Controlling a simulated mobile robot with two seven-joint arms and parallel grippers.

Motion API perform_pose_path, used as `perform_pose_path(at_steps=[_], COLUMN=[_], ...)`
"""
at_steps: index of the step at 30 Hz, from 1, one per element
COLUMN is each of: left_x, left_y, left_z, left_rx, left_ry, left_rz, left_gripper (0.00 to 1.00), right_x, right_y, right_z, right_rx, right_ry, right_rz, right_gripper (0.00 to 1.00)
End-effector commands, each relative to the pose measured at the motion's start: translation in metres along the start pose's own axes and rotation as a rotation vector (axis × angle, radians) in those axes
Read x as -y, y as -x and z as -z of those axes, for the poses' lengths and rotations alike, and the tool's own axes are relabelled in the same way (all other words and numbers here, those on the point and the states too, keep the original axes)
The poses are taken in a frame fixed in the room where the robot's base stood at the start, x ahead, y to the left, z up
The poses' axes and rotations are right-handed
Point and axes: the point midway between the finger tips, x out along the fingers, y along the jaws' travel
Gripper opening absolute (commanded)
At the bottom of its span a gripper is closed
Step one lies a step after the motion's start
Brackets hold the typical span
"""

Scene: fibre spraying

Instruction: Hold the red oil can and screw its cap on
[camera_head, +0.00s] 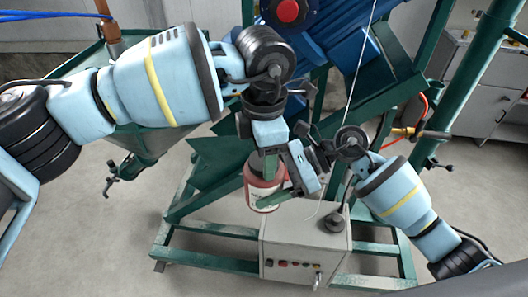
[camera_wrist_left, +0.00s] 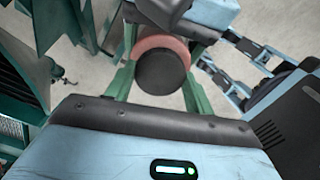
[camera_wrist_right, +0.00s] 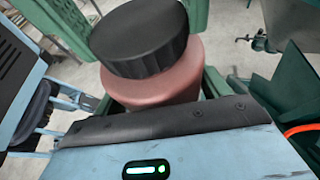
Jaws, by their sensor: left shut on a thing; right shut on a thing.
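The red oil can (camera_head: 261,198) is held upright in the air in the head view. Its body also shows in the right wrist view (camera_wrist_right: 158,88). A black ribbed cap (camera_wrist_right: 140,40) sits at its top, looking slightly tilted; I cannot tell if it is threaded. My left gripper (camera_head: 268,172) points down from above, its green fingers shut on the cap, which also shows in the left wrist view (camera_wrist_left: 162,72). My right gripper (camera_head: 272,197) comes from the right, its fingers shut around the can's body.
A grey control box (camera_head: 305,252) with buttons stands just below the can. Behind are a green machine frame (camera_head: 205,205) and a blue motor (camera_head: 335,35). A red hose (camera_head: 421,110) hangs at the right. Open concrete floor lies at the left.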

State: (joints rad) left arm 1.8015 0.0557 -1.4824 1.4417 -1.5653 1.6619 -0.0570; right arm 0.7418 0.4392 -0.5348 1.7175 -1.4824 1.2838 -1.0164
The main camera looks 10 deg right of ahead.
Motion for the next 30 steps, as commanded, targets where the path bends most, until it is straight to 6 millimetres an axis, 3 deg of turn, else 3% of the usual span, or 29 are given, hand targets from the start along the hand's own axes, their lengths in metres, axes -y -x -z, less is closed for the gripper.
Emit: perform_pose_path(at_steps=[21,27,28,30], left_x=[-0.0006,-0.0007,-0.0007,-0.0006], left_y=[-0.0001,-0.0002,-0.0001,-0.0002], left_z=[0.0003,0.0003,0.0003,0.0003], left_rx=[0.000,0.000,0.000,0.000], left_ry=[-1.135,-1.193,-1.192,-1.192], left_rz=[-0.003,-0.003,-0.003,-0.003], left_gripper=[0.26,0.26,0.56,0.65], right_x=[-0.0004,-0.0004,-0.0004,-0.0004], right_y=[0.0000,0.0000,0.0000,0.0000], right_z=[-0.0006,-0.0006,-0.0006,-0.0006], right_rx=[0.000,0.000,0.000,0.001], right_ry=[0.001,0.002,0.002,0.001], right_rz=[-0.001,-0.001,-0.001,-0.001], right_gripper=[0.11,0.11,0.11,0.11])
